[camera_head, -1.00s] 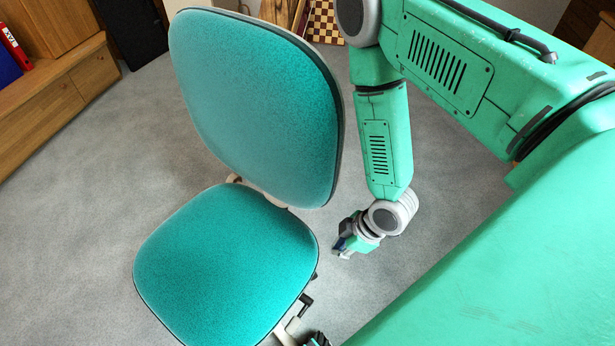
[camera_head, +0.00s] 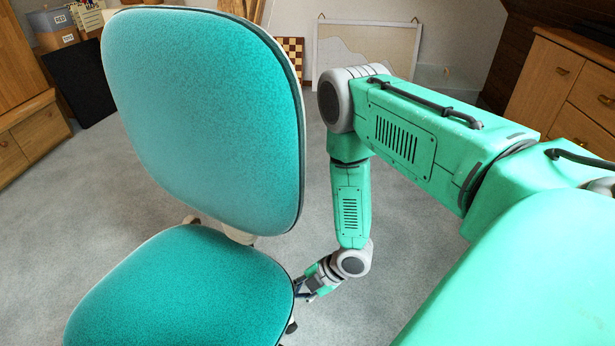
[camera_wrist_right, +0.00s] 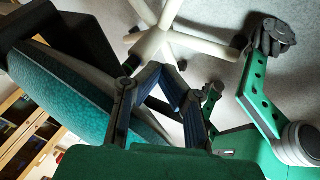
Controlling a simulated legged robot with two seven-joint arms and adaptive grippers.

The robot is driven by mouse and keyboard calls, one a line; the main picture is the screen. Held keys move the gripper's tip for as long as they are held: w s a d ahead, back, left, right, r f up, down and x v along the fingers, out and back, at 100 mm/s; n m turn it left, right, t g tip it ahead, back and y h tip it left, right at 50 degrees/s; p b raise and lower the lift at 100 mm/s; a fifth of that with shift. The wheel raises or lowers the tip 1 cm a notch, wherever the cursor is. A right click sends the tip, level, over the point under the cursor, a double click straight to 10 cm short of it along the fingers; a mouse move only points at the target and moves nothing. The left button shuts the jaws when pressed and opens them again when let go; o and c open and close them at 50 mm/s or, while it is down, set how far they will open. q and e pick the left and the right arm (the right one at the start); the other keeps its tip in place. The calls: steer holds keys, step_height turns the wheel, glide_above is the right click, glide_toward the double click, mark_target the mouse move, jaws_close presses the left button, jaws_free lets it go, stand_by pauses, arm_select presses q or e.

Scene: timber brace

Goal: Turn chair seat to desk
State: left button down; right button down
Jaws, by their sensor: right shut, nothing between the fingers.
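The office chair has a teal backrest (camera_head: 205,110) and a teal seat (camera_head: 185,290) in the head view, the seat cut off by the lower edge. The backrest stands at the seat's far side. My right gripper (camera_head: 303,290) is low beside the seat's right edge, partly hidden. In the right wrist view my right gripper (camera_wrist_right: 160,72) is shut, its dark fingers meeting with nothing between them. A teal chair cushion (camera_wrist_right: 70,95) is close on the left there, and the pale star-shaped chair base (camera_wrist_right: 152,42) lies beyond the fingertips. I cannot tell whether the gripper touches the chair. No desk is recognisable.
A wooden cabinet (camera_head: 30,130) stands at the left and a wooden chest of drawers (camera_head: 570,90) at the back right. A chessboard (camera_head: 291,52) and a framed picture (camera_head: 368,52) lean at the back wall. Grey carpet (camera_head: 410,230) is free right of my forearm.

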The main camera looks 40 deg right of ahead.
steer(key=w+a+f+b, duration=0.1)
steer(key=w+f+b, duration=0.1)
steer(key=w, duration=0.3)
steer(key=shift+w+a+f, duration=0.15)
steer(key=shift+a, duration=0.2)
